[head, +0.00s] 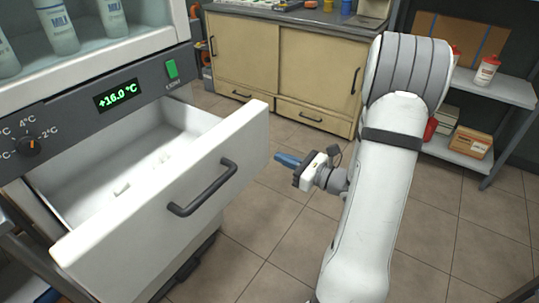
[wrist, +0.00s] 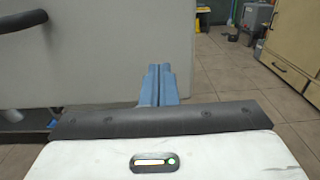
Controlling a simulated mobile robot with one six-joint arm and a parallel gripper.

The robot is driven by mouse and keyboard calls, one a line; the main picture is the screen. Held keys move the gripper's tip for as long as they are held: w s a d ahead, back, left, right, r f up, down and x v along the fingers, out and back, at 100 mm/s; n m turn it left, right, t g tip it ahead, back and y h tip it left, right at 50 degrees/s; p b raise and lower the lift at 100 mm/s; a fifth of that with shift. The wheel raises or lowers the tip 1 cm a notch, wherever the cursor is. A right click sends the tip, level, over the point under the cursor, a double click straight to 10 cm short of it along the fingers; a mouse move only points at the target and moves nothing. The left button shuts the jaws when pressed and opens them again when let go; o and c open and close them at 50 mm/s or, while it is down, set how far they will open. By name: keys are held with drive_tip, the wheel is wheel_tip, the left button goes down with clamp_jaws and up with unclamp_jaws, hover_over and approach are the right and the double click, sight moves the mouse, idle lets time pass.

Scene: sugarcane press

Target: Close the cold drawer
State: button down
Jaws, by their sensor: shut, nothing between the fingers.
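The cold drawer (head: 160,205) is pulled well out of the white refrigerated cabinet in the head view. Its inside shows, with a few small pale pieces on the bottom. A dark bar handle (head: 203,188) is on its front. My gripper (head: 286,160) is shut and empty, to the right of the drawer front near its right end; whether it touches cannot be told. In the wrist view the blue fingers (wrist: 159,84) are together, in front of the right part of the pale drawer front (wrist: 120,55). The handle (wrist: 22,21) shows at the upper left there.
Milk bottles (head: 57,27) stand in the cabinet above a display reading +16.0 °C (head: 118,95). A beige cupboard (head: 285,60) is at the back. A shelf (head: 500,88) with boxes and bottles is at the right. The tiled floor (head: 280,215) between is clear.

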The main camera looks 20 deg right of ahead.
sight(261, 148)
drive_tip(key=x, duration=0.5)
drive_tip(key=shift+b, duration=0.4)
drive_tip(key=shift+w, duration=0.15)
